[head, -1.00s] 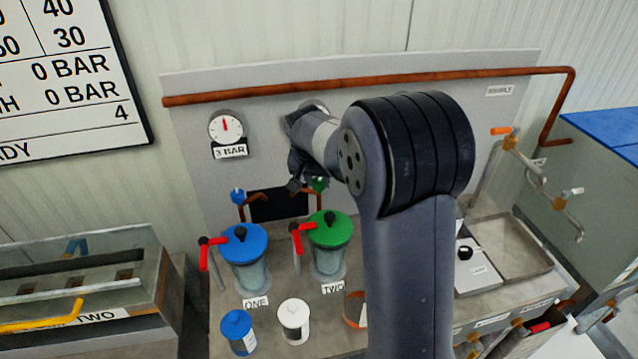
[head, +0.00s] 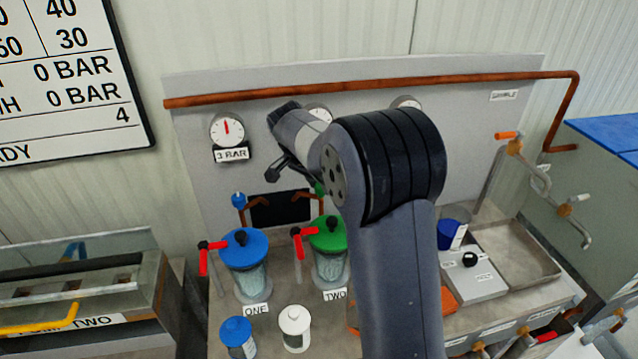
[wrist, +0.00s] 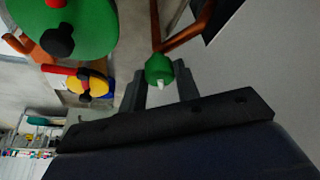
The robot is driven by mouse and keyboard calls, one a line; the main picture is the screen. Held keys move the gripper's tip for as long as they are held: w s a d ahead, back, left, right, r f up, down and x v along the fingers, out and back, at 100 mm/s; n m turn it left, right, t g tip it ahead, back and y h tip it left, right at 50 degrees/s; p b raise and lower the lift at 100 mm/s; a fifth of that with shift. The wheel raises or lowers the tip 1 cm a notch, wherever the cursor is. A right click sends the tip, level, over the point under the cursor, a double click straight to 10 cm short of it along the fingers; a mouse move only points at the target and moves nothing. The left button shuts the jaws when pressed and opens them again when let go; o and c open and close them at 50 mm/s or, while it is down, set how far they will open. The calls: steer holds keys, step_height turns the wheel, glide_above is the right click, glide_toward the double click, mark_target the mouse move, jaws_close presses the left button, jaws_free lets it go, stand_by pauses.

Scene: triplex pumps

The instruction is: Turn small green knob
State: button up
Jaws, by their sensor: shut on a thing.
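The small green knob (wrist: 159,68) with a white pointer sits on a copper pipe in the wrist view. In the head view the small green knob (head: 319,188) is partly hidden by my arm, above the green-lidded jar. My gripper (wrist: 160,86) has its two dark fingers on either side of the knob and is shut on it. In the head view my gripper (head: 298,178) is at the panel, with one finger showing and the other mostly hidden behind the wrist.
A blue-lidded jar (head: 246,250) and a green-lidded jar (head: 329,234), each beside a red-handled valve, stand below. A small blue knob (head: 238,199) is to the left. A copper pipe (head: 350,85) crosses above. A white-lidded jar (head: 294,318) stands in front.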

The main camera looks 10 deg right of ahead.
steer(key=o, duration=1)
steer(key=shift+c, duration=0.2)
steer(key=v, duration=1.1)
steer(key=shift+b, duration=0.35)
